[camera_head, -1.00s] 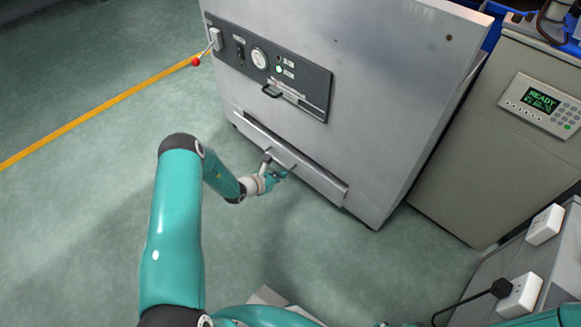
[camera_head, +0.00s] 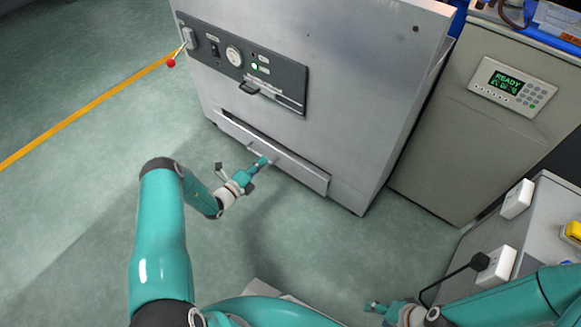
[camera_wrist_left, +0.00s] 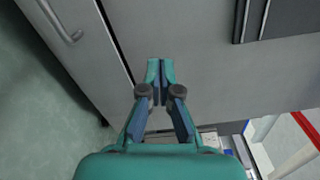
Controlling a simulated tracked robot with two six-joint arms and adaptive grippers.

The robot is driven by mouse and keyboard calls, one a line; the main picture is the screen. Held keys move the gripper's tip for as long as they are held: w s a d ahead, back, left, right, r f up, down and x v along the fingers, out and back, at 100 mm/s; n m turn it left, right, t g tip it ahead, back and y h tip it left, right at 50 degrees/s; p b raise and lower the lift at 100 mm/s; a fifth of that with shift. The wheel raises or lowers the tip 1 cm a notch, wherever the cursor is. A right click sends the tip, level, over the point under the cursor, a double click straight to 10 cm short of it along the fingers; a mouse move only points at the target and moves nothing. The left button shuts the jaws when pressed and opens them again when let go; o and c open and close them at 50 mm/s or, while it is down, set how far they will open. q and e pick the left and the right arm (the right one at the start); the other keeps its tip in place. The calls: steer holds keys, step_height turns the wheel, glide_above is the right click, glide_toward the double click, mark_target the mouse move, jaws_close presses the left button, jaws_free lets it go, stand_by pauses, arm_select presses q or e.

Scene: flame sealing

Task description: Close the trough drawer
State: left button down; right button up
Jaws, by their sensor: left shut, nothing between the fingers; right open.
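The trough drawer (camera_head: 303,174) is the long, low grey front at the bottom of the metal cabinet (camera_head: 345,100). A dark line shows along part of its upper edge. My left gripper (camera_head: 264,161) is shut and empty, with its tips at the middle of the drawer front; I cannot tell whether they touch it. In the left wrist view the shut fingertips (camera_wrist_left: 160,68) lie over grey metal, right of a dark gap beside a panel with a bar handle (camera_wrist_left: 62,22). My right gripper (camera_head: 375,307) is open and empty, low over the floor.
The cabinet's control panel (camera_head: 245,65) has a gauge, a green light and a red-knobbed lever (camera_head: 172,62). A beige unit (camera_head: 455,135) reading READY stands to the right. A bench with white sockets (camera_head: 496,265) is at lower right. The floor left of the drawer is clear.

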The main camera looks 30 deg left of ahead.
arm_select(q)
steer(key=s+d+f+n, duration=0.3)
steer(key=s+d+f, duration=0.2)
steer(key=f, duration=0.4)
steer(key=b, duration=0.4)
glide_toward(302, 155)
steer(key=shift+w+d+f, duration=0.15)
steer(key=shift+w+f, duration=0.05)
steer(key=shift+w, duration=0.35)
steer(key=shift+w+d+f, duration=0.15)
steer(key=shift+w, duration=0.4)
steer(key=shift+w+r, duration=0.15)
steer(key=shift+w, duration=0.4)
steer(key=shift+w+d+b, duration=0.1)
steer(key=shift+w+b, duration=0.1)
steer(key=shift+b, duration=0.3)
steer(key=w+b, duration=0.2)
steer(key=w, duration=0.1)
steer(key=shift+w+d, duration=0.15)
steer(key=shift+d, duration=0.1)
steer(key=shift+w+r, duration=0.1)
steer(key=shift+r, duration=0.1)
